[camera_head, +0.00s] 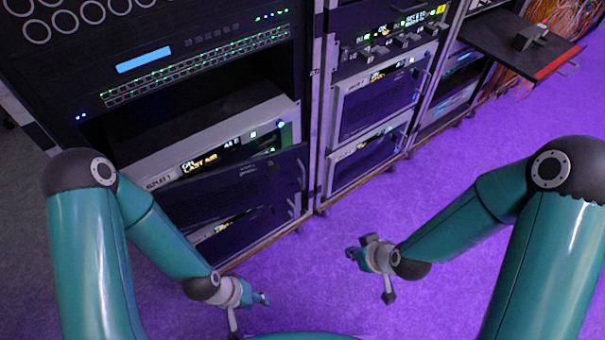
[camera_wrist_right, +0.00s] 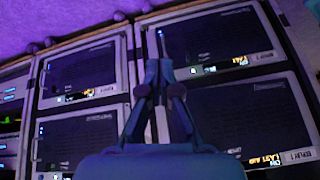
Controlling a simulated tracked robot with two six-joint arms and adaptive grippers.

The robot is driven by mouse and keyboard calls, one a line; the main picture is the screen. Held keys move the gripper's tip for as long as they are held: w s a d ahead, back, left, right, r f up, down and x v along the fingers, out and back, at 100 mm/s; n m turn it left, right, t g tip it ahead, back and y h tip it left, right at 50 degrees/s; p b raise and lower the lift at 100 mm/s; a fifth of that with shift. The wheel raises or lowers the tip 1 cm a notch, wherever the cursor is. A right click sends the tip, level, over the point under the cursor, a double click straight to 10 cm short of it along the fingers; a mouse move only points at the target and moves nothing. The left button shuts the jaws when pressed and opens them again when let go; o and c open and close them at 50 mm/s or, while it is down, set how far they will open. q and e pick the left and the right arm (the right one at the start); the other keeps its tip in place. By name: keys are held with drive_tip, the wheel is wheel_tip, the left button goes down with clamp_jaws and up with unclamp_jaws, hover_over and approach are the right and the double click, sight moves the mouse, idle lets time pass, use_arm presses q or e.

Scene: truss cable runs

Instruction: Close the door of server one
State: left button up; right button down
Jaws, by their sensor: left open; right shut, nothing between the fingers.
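Server one (camera_head: 160,180), a grey unit with a lit "LAST AIR" display, sits low in the left rack. Its dark door (camera_head: 235,182) stands ajar, tilted out from the front, with a handle on its right edge. In the right wrist view its label and display (camera_wrist_right: 262,159) show at the lower right, beside the dark door (camera_wrist_right: 245,115). My left gripper (camera_head: 262,298) is open and empty, over the floor below and in front of the door. My right gripper (camera_head: 352,254) is shut and empty, right of the door and apart from it. Its fingers (camera_wrist_right: 160,60) show in the wrist view.
Another unit (camera_head: 215,240) sits below server one, partly hidden. The middle rack holds two servers with doors that look closed (camera_head: 378,100). A shelf with a red edge (camera_head: 525,45) juts out at the upper right. The purple floor (camera_head: 320,290) before the racks is clear.

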drive_tip(key=w+a+n+t+b, duration=0.2)
drive_tip(key=w+n+t+b, duration=0.1)
drive_tip(key=w+n+b, duration=0.3)
use_arm(q)
wheel_tip(320, 180, down, 25)
drive_tip(key=b, duration=1.6)
use_arm(e)
drive_tip(key=n+t+y, duration=0.3)
drive_tip(key=n+t, duration=0.6)
drive_tip(key=n, duration=0.3)
approach(302, 151)
drive_tip(key=v, duration=0.7)
drive_tip(key=p+x, duration=0.6)
drive_tip(key=p, duration=0.1)
drive_tip(key=p+x, duration=0.7)
drive_tip(key=p, duration=0.1)
drive_tip(key=shift+w+a+r, duration=0.1)
drive_tip(key=shift+w+r, duration=0.1)
drive_tip(key=shift+r, duration=0.05)
use_arm(q)
wheel_tip(302, 151, up, 16)
drive_tip(key=shift+f+p, duration=0.2)
drive_tip(key=shift+p, duration=0.15)
use_arm(e)
drive_tip(key=shift+w+a+f, duration=0.1)
drive_tip(key=shift+w+a, duration=0.05)
drive_tip(key=shift+w, duration=0.15)
